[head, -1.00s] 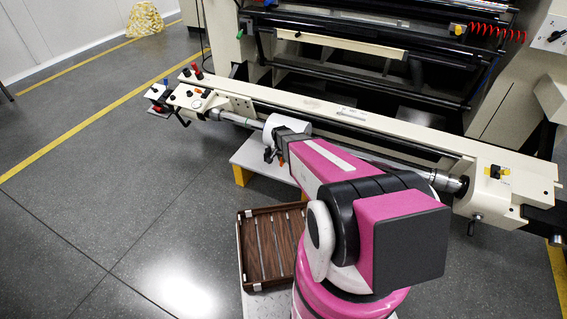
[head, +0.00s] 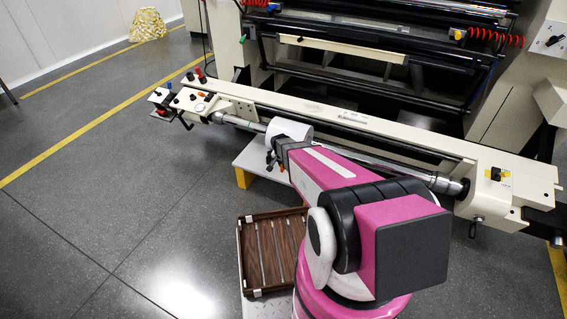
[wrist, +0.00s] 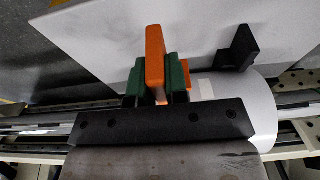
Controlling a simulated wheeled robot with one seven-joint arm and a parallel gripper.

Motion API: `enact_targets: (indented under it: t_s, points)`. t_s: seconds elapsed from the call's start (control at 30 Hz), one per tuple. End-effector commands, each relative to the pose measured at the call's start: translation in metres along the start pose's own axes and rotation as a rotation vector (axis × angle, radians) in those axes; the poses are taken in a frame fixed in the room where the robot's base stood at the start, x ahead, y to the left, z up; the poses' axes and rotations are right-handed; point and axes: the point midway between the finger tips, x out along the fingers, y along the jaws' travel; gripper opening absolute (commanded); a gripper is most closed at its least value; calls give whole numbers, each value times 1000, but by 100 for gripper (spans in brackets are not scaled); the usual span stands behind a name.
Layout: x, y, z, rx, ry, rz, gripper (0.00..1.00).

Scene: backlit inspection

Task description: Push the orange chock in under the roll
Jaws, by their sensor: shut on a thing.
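The orange chock (wrist: 155,60) stands between the two green finger pads of my gripper (wrist: 157,78) in the wrist view. My gripper is shut on it. The white roll (wrist: 263,112) lies across behind the dark gripper body, around a metal shaft.
A white board (wrist: 100,40) lies below the roll; a black angled piece (wrist: 237,48) stands on it beside the roll. A long cream beam (head: 370,125) runs behind the shaft. A brown slatted tray (head: 243,262) sits near my base. Open floor lies left.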

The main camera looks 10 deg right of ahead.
Motion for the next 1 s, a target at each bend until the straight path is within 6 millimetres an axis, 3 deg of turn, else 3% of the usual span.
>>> enact_targets:
  t_s: [0.6,1.0]
  points:
    - [60,0,14,0,-1,0,0]
    - [67,0,16,0,0,0,0]
